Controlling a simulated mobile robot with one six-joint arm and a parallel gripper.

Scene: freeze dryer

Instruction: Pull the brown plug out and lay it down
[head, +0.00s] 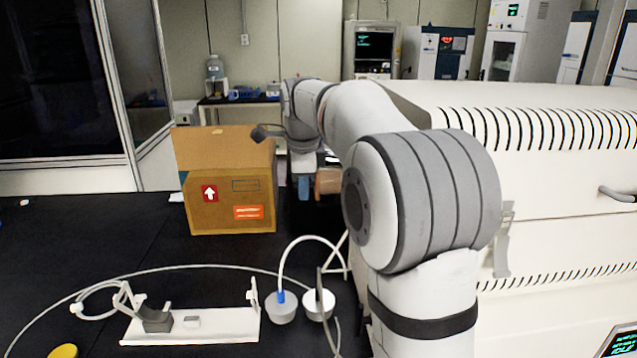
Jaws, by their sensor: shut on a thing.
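The brown plug (328,182) shows as a small brown block beyond the cardboard box, beside the left end of the big white machine. My gripper (305,182) reaches down right next to it, at the far end of my arm. It is shut on the brown plug. The jaws are small and partly hidden by my own wrist, so their exact grip does not show. I cannot tell whether the plug is still seated in the machine or clear of it.
A cardboard box (228,212) stands just left of my gripper. The white machine (540,215) fills the right side. In front lie a white stand (200,326), two stoppers (282,311) with tubing and a yellow cap (63,351).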

